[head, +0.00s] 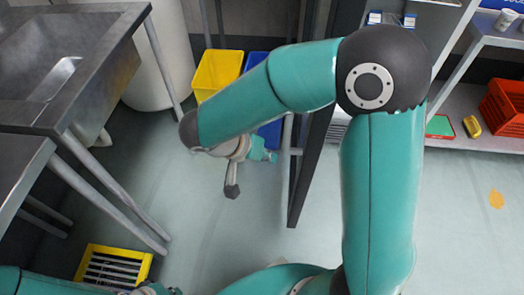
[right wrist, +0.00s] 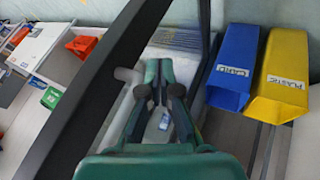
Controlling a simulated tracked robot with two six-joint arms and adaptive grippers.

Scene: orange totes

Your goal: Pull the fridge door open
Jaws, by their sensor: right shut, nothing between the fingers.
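A tall dark panel edge (head: 308,165), which looks like the fridge door or its frame, stands right of centre in the head view. It crosses the right wrist view as a dark slanted bar (right wrist: 92,95). My right gripper (head: 266,151) is shut and empty, just left of this edge in the head view; contact cannot be told. Its fingers (right wrist: 164,92) also show in the right wrist view, right of the bar. My left arm shows at the bottom left; its gripper (head: 152,289) is mostly cut off.
A yellow bin (head: 217,72) and a blue bin (head: 268,133) stand behind my right gripper. A steel sink table (head: 95,75) is at the left, above a yellow crate (head: 112,264). Shelving with a red crate (head: 505,108) is at the right. Floor at lower centre is clear.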

